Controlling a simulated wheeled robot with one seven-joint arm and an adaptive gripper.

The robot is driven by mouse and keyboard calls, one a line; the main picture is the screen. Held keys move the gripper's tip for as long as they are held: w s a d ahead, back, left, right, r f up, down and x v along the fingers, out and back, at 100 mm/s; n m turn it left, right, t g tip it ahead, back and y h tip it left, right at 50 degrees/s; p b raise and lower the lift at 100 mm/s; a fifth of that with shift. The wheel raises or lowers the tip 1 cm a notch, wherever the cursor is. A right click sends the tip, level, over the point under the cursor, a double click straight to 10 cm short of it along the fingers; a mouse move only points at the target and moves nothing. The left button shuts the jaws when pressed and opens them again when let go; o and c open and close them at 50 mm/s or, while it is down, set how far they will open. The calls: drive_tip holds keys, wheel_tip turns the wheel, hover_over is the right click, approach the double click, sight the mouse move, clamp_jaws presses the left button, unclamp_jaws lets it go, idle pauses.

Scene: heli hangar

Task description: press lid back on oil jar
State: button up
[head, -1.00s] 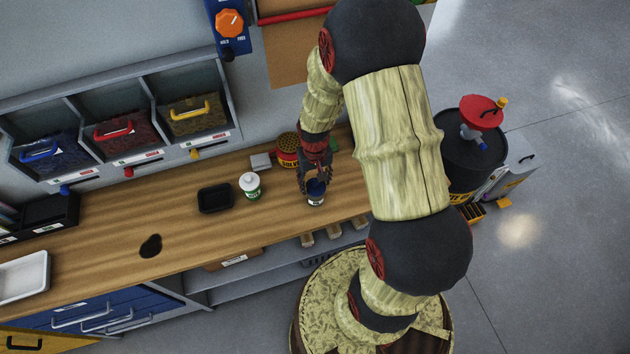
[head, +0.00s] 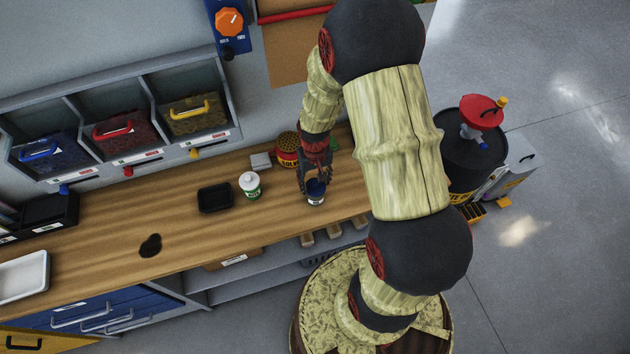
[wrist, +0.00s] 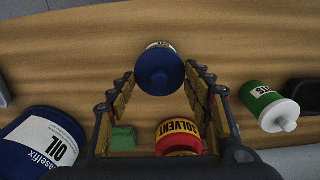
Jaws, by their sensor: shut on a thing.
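A small jar with a pale label (head: 316,200) stands on the wooden bench, with a dark blue knobbed lid (wrist: 159,70) at its top. The label (wrist: 160,46) shows beyond the lid in the wrist view, but its text is too small to read surely. My gripper (head: 316,181) points down over the jar. In the wrist view its two fingers (wrist: 160,78) are on either side of the blue lid, shut on it. The lid is in line with the jar; whether it is fully seated or a small gap remains, I cannot tell.
A large blue container marked OIL (wrist: 45,143) stands beside the gripper. A red and yellow solvent can (head: 287,150) is behind. Bare bench (head: 195,245) is in front.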

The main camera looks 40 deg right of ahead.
drive_tip(key=o, duration=0.9)
drive_tip(key=shift+o, duration=0.7)
drive_tip(key=o, duration=0.3)
drive_tip(key=shift+o, duration=0.2)
drive_tip(key=shift+r+p, duration=2.45)
drive_tip(key=shift+r, duration=1.1)
drive_tip(key=shift+c, duration=0.5)
